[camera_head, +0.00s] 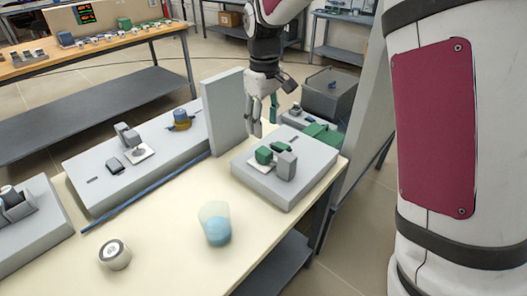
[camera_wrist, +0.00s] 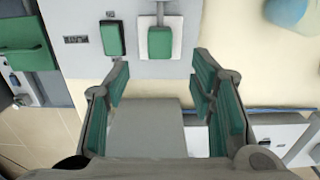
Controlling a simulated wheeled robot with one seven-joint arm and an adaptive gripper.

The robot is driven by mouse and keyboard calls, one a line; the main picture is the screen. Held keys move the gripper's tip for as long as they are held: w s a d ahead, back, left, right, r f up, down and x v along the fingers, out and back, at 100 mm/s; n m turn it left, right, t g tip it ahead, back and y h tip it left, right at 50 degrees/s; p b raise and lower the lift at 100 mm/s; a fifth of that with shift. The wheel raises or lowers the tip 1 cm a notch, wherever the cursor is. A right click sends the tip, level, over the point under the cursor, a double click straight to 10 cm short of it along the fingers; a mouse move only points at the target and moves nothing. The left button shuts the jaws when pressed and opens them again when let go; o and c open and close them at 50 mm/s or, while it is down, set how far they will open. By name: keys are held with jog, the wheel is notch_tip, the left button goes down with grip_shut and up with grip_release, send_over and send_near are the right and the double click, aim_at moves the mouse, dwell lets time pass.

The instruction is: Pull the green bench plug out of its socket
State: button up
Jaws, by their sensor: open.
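The green bench plug (camera_head: 264,155) sits on a white socket plate on top of a light grey box at the right end of the bench. It also shows in the wrist view (camera_wrist: 159,42), ahead of the gap between my fingers. A dark-framed green piece (camera_wrist: 112,38) lies to its left there and also shows in the head view (camera_head: 281,147). A grey block (camera_head: 287,165) stands beside the plug. My gripper (camera_head: 264,117) is open and empty, pointing down above the far side of the box. Its green-padded fingers (camera_wrist: 160,78) are apart and not touching the plug.
An upright grey panel (camera_head: 222,110) stands left of my gripper. A second grey box (camera_head: 145,155) carries another socket and an amber-and-blue item. A beaker with blue contents (camera_head: 216,225) and a small round pot (camera_head: 115,254) stand on the cream bench, with clear room between.

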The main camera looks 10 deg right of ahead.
aim_at(264, 151)
notch_tip(264, 151, down, 10)
jog(key=shift+f+b, duration=0.2)
jog(key=shift+b, duration=0.25)
jog(key=shift+c, duration=0.6)
